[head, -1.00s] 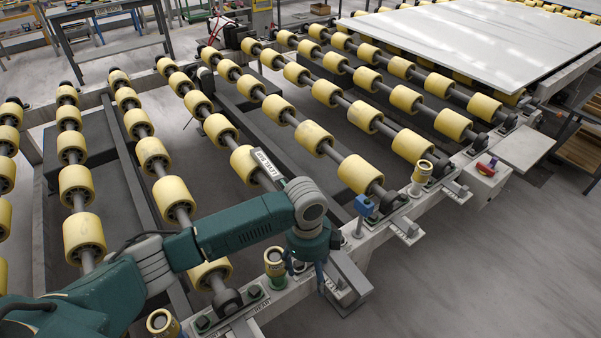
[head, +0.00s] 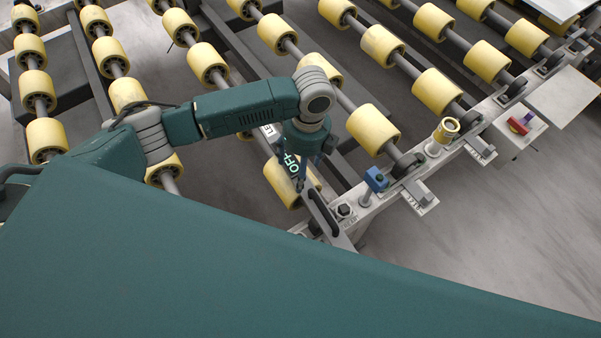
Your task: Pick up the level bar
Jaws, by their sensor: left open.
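My left gripper (head: 311,168) points down over the near frame rail, by the end of a yellow roller. Its jaws are open, and its fingers are dark and partly blurred into what lies below. A narrow grey bar with a dark long edge (head: 320,212) lies just below and right of the fingers, slanting on the rail. It may be the level bar, but I cannot tell for certain. The gripper seems to be above its upper end, and contact cannot be made out. My right gripper is not in view.
Rows of yellow rollers (head: 373,129) fill the conveyor. Open floor lies at the right.

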